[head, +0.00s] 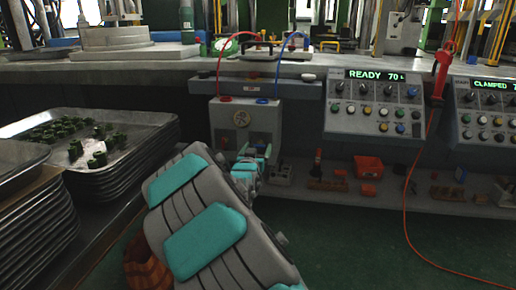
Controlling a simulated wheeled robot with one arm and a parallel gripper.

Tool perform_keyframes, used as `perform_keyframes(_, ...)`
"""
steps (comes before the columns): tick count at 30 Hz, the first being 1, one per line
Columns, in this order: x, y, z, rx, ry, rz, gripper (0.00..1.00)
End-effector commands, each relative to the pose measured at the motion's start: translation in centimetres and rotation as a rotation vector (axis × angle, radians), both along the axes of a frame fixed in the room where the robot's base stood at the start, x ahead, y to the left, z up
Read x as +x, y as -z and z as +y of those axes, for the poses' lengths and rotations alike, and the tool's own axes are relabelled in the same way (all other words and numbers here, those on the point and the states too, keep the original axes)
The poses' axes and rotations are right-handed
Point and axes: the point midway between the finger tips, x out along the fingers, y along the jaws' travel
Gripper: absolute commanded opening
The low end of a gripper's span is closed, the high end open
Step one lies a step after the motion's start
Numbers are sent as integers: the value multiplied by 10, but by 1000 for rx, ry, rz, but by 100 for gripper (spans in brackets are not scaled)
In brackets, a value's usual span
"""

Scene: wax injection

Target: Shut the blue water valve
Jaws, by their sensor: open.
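A blue fitting (262,101) sits at the top right of a grey box (256,117) under the bench edge, where a blue hose (279,62) comes down. It is small, and I cannot tell its handle or whether it is open or shut. A red fitting (225,99) with a red hose (219,66) is to its left. My grey and teal arm reaches up from the bottom middle. My gripper (262,152) is open in front of the lower part of the box, below the blue fitting and apart from it. The arm hides part of the view beneath the box.
Stacked metal trays (150,141) with green pieces stand at left. Two control panels (374,104) are at right, one reading READY. A red tool (441,72) hangs between them on an orange cable. A lower shelf (400,196) holds a red bin (368,167) and small items.

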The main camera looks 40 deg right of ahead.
Motion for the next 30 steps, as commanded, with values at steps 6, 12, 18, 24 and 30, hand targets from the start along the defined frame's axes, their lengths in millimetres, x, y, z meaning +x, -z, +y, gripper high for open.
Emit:
perform_keyframes(6,-20,-1,26,1,-2,0,82)
perform_keyframes(12,-37,-1,45,0,-2,0,82)
perform_keyframes(18,-45,0,52,0,0,0,82)
perform_keyframes(24,-45,0,53,0,0,0,82)
perform_keyframes(30,-45,0,53,0,0,0,82)
